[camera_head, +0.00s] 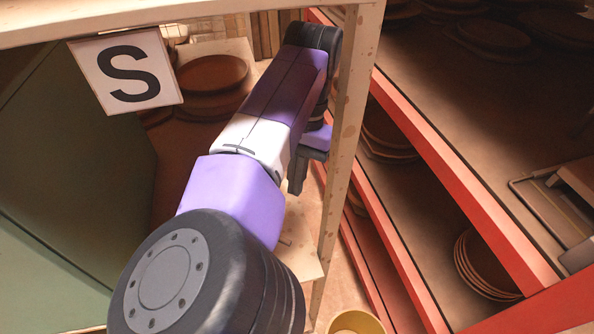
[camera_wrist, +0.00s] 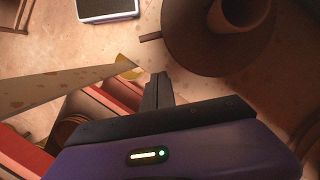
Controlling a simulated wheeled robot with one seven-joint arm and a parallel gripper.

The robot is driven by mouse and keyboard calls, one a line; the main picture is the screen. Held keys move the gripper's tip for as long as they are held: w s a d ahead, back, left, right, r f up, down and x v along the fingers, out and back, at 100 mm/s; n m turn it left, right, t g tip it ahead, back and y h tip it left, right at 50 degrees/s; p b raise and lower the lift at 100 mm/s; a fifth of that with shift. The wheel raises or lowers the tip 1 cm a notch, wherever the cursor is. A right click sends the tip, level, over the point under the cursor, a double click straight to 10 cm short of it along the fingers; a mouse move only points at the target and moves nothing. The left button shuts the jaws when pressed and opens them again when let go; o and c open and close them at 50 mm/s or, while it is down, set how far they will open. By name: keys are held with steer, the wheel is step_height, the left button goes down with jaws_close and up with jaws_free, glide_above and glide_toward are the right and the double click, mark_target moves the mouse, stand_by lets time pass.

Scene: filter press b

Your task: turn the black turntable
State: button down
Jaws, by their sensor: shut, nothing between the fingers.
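A dark round disc (camera_wrist: 192,48), which looks like the turntable, lies at the top right of the wrist view, partly cut off by the frame edge. A brown cylindrical vessel (camera_wrist: 238,14) stands on it. A short dark bar (camera_wrist: 150,37) sticks out at the disc's left side. My gripper (camera_wrist: 157,78) is shut and empty, below and left of the disc in the wrist view, apart from it. In the head view my gripper (camera_head: 296,186) hangs beside a pale post, fingers down. I cannot make out the disc in the head view; my arm covers much of that area.
A speckled pale post (camera_head: 346,130) stands close right of my gripper. Red-edged shelves (camera_head: 455,185) with stacked brown dishes (camera_head: 487,265) fill the right. An "S" sign (camera_head: 126,72) hangs at the left beside a green panel (camera_head: 75,170). A yellow bucket (camera_head: 356,323) stands at the bottom.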

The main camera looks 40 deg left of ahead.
steer(key=s+f+p, duration=0.2)
steer(key=s+f, duration=0.3)
steer(key=f, duration=0.1)
steer(key=shift+s+d+f, duration=0.15)
steer(key=shift+d+f, duration=0.1)
steer(key=shift+d, duration=0.15)
steer(key=shift+s+p, duration=0.15)
steer(key=shift+p, duration=0.2)
